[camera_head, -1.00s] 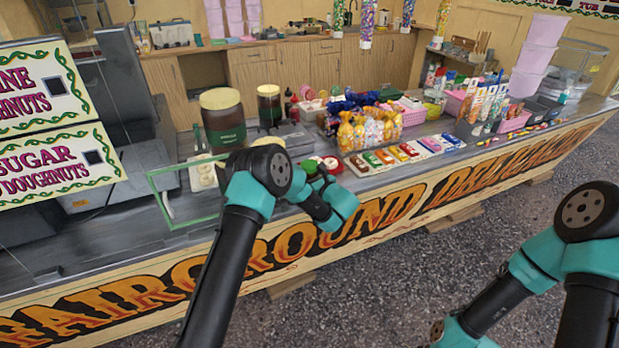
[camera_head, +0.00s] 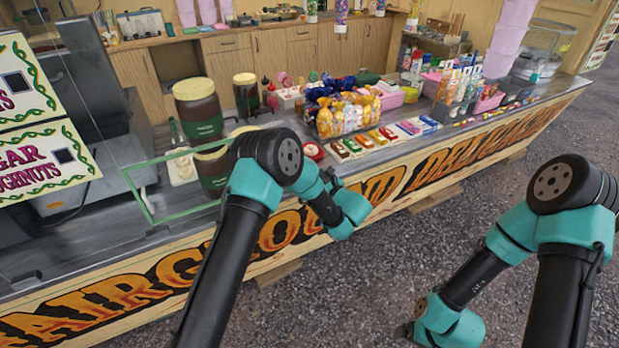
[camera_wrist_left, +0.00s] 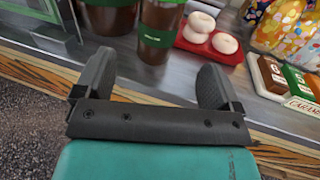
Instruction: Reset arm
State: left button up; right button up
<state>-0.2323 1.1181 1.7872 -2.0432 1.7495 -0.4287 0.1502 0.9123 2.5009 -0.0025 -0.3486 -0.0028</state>
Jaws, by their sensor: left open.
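My left arm reaches from the bottom of the head view, its wrist joints in front of the counter's painted front. The left gripper itself is hidden in that view. In the left wrist view, my left gripper (camera_wrist_left: 156,78) is open and empty, its two dark fingers wide apart over the counter's edge. Nothing visible lies between the fingertips except counter surface. My right arm is at the lower right of the head view, bent down over the paved ground.
The fairground counter (camera_head: 402,172) runs across the scene. Large brown jars with green labels (camera_head: 199,108), a red tray of white doughnuts (camera_wrist_left: 187,42), patterned bags (camera_head: 347,115) and sweet boxes (camera_head: 353,146) stand near its edge. The paved ground (camera_head: 390,270) in front is clear.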

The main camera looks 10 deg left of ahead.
dwell(0.6)
pick_arm(q)
jog(key=s+a+f+n+g+h, duration=0.2)
jog(key=s+f+n+g+h, duration=0.25)
jog(key=f, duration=0.55)
jog(key=s+a+f+n+g+h, duration=0.2)
jog(key=s+f+g+h, duration=0.2)
jog(key=s+f+g, duration=0.35)
jog(key=s+a+f+n+h, duration=0.1)
jog(key=s+n+h, duration=0.2)
jog(key=s+n, duration=0.3)
jog(key=s+a+f+n+t+h, duration=0.1)
jog(key=s+a+n+h, duration=0.1)
jog(key=s+n, duration=0.5)
jog(key=s+a+f+n+t+h, duration=0.1)
jog(key=s+n+h, duration=0.4)
jog(key=s, duration=0.7)
jog(key=shift+a+f+n, duration=0.6)
jog(key=shift+a+n, duration=0.1)
jog(key=shift+n, duration=0.55)
